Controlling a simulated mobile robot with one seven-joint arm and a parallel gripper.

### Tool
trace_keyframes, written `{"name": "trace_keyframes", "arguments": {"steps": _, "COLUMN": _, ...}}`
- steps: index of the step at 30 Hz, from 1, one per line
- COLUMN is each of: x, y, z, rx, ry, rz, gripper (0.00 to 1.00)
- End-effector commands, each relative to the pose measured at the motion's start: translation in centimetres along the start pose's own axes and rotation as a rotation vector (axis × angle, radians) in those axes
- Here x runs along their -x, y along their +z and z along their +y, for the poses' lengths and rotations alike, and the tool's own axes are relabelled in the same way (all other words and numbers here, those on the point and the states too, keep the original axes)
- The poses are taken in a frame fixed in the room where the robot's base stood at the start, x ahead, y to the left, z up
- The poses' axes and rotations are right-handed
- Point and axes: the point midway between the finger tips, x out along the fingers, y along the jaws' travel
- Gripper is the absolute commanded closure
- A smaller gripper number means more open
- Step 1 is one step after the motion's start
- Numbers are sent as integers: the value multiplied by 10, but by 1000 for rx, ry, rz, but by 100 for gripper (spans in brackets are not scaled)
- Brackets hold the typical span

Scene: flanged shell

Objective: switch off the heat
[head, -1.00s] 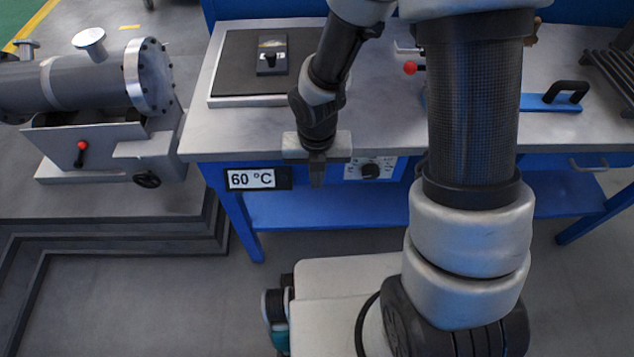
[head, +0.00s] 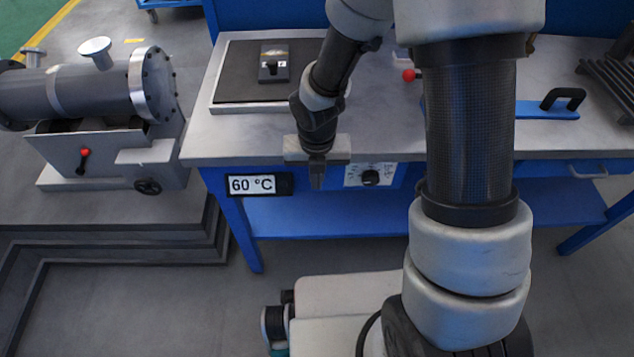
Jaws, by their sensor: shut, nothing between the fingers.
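A black heat knob (head: 370,177) sits on a white dial plate (head: 355,172) on the blue front of the workbench, below the top's edge. Its exact setting is too small to read. A display (head: 252,184) to its left reads 60 °C. My gripper (head: 318,184) points down in front of the bench's front edge, between the display and the dial plate. Its fingers are together and empty, a little left of the knob and apart from it in the picture.
A dark plate (head: 240,80) with a small black device (head: 273,64) lies on the bench top (head: 220,135). A red ball handle (head: 409,75) and a blue fixture with a black handle (head: 562,97) are farther right. A grey flanged shell (head: 95,88) stands at left.

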Motion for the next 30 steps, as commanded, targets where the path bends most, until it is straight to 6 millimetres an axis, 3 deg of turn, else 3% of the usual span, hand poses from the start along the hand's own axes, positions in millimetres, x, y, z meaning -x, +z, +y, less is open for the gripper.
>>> {"name": "trace_keyframes", "arguments": {"steps": 14, "x": 17, "y": 2, "z": 0, "rx": 1, "ry": 1, "rz": 0, "gripper": 100}}
{"name": "trace_keyframes", "arguments": {"steps": 30, "x": 18, "y": 1, "z": 4, "rx": 2, "ry": 1, "rz": -1, "gripper": 100}}
